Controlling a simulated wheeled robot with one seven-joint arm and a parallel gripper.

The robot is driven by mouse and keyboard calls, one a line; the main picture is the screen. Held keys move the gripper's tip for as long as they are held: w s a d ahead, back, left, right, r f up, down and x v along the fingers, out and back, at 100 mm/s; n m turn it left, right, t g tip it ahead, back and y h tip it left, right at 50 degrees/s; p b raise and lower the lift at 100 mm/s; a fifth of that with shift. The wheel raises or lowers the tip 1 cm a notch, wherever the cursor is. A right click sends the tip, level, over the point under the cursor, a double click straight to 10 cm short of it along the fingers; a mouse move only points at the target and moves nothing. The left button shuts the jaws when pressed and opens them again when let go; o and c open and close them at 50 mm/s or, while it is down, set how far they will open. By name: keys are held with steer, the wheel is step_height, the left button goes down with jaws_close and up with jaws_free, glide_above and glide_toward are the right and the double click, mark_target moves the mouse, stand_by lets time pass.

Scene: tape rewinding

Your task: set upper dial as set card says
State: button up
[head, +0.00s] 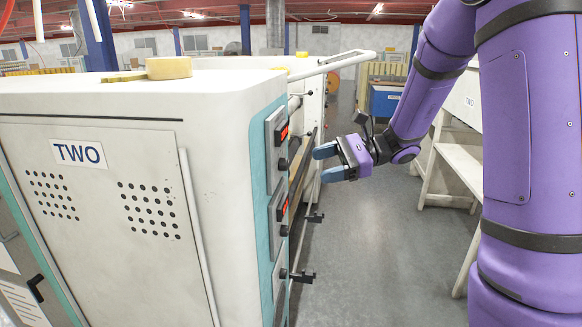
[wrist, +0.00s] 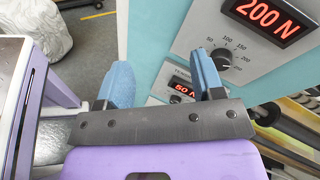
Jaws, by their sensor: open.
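The upper dial (head: 283,163) is a small black knob under a red display on the machine's end face. In the wrist view the dial (wrist: 223,60) has a scale around it, and its display (wrist: 265,15) reads 200 N. A lower panel's display (wrist: 185,92) reads 50 N, its dial hidden. My gripper (head: 328,163) is open and empty, right of the panels in the head view. In the wrist view its blue fingers (wrist: 163,84) point toward the panels, one overlapping the upper panel's edge. I cannot make out a set card.
The white machine (head: 150,200) is labelled TWO. Short black-ended rods (head: 304,277) and a long rail (head: 335,60) stick out from its side. A tape roll (head: 169,68) lies on top. A pale bench (head: 455,160) stands right; grey floor (head: 375,250) between is clear.

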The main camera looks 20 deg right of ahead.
mark_target(284, 165)
steer(key=w+d+f+m+t+y, duration=0.1)
steer(key=w+d+f+m+t, duration=0.4)
steer(key=w, duration=0.2)
steer(key=x, duration=1)
steer(key=shift+w, duration=0.25)
steer(key=shift+a, duration=0.1)
steer(key=c, duration=0.9)
